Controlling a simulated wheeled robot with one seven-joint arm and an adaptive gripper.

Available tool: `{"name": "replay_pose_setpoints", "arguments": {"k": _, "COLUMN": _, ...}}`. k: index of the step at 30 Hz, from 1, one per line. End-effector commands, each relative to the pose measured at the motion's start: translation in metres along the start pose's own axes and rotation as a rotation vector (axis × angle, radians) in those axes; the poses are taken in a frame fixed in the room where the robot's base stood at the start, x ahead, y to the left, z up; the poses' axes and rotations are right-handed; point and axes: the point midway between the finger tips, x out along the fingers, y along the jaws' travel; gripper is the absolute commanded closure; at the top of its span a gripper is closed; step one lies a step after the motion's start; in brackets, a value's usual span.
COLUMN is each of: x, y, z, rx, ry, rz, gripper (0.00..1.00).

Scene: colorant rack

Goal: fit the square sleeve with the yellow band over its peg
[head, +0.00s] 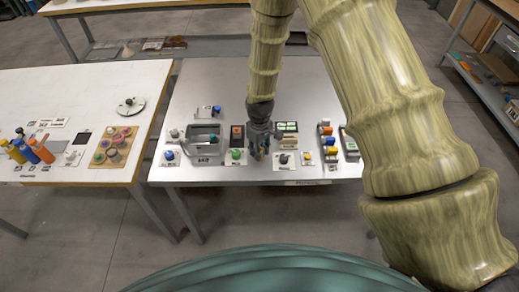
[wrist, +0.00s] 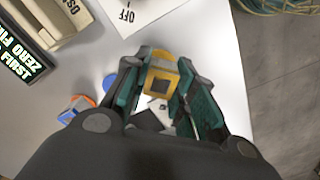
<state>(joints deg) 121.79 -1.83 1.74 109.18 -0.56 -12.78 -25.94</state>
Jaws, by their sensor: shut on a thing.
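My gripper (wrist: 162,80) is shut on the square sleeve with the yellow band (wrist: 163,76), which shows a dark square opening facing the wrist camera. The sleeve sits between the two teal-lined fingers. In the head view, my gripper (head: 258,150) hangs over the front middle of the grey table. The sleeve is too small there to make out well. Beneath the sleeve in the wrist view are dark and white shapes (wrist: 150,120), partly hidden by the fingers. I cannot tell whether one of them is the peg, or whether the sleeve touches anything.
A green-knobbed unit (head: 236,155) and a black-knobbed unit (head: 283,158) stand on either side of my gripper. A grey tray (head: 204,150) lies to the left. Several coloured pieces (head: 328,140) stand to the right. A white table (head: 70,100) with bottles is further left.

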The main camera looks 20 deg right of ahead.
Motion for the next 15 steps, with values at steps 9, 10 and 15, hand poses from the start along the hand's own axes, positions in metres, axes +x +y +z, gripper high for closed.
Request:
{"name": "replay_pose_setpoints", "arguments": {"k": 9, "x": 0.0065, "y": 0.0001, "z": -0.0002, "rx": 0.000, "ry": 0.000, "rz": 0.000, "gripper": 0.87}}
{"name": "replay_pose_setpoints", "arguments": {"k": 10, "x": 0.0070, "y": 0.0002, "z": -0.0002, "rx": 0.000, "ry": 0.000, "rz": 0.000, "gripper": 0.87}}
{"name": "replay_pose_setpoints", "arguments": {"k": 15, "x": 0.0101, "y": 0.0002, "z": -0.0003, "rx": 0.000, "ry": 0.001, "rz": 0.000, "gripper": 0.87}}
